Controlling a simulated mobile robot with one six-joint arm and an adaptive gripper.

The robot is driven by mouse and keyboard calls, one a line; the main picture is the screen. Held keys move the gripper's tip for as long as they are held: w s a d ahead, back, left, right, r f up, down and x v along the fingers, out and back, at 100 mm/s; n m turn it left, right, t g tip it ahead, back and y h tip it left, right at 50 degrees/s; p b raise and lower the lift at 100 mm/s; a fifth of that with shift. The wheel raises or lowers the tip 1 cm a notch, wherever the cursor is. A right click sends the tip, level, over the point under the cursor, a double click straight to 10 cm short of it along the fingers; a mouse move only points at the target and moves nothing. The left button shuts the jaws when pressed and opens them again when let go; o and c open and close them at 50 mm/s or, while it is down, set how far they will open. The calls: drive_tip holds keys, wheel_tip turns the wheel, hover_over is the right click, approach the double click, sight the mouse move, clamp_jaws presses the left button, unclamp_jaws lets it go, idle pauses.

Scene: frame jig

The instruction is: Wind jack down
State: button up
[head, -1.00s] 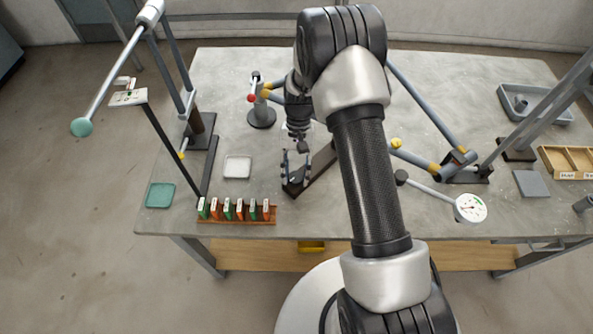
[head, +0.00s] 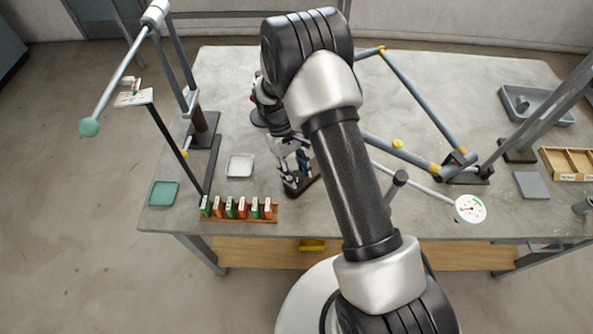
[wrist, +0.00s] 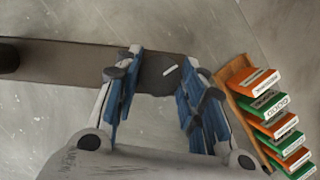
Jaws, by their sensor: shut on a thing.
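My gripper (head: 296,178) is low over the front middle of the bench, pointing down at the near end of a dark flat bar. In the wrist view the blue-padded fingers of my gripper (wrist: 160,88) stand on both sides of a dark round knob (wrist: 163,72) with a white mark, at the end of the dark bar (wrist: 75,62). The finger contact on the knob is partly hidden. I cannot tell for sure which part is the jack. A white dial gauge (head: 470,208) with a needle sits at the front right.
A rack (head: 238,216) of green and orange cards lies close to my gripper. A white tray (head: 239,166) and green tray (head: 164,193) are left. Grey linkage bars (head: 425,100) and a dark-topped post (head: 398,180) stand right. A wooden box (head: 567,162) sits far right.

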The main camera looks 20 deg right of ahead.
drive_tip(key=shift+n, duration=0.4)
drive_tip(key=o, duration=1)
drive_tip(key=shift+o, duration=0.2)
drive_tip(key=v, duration=1.2)
drive_tip(key=shift+a, duration=0.2)
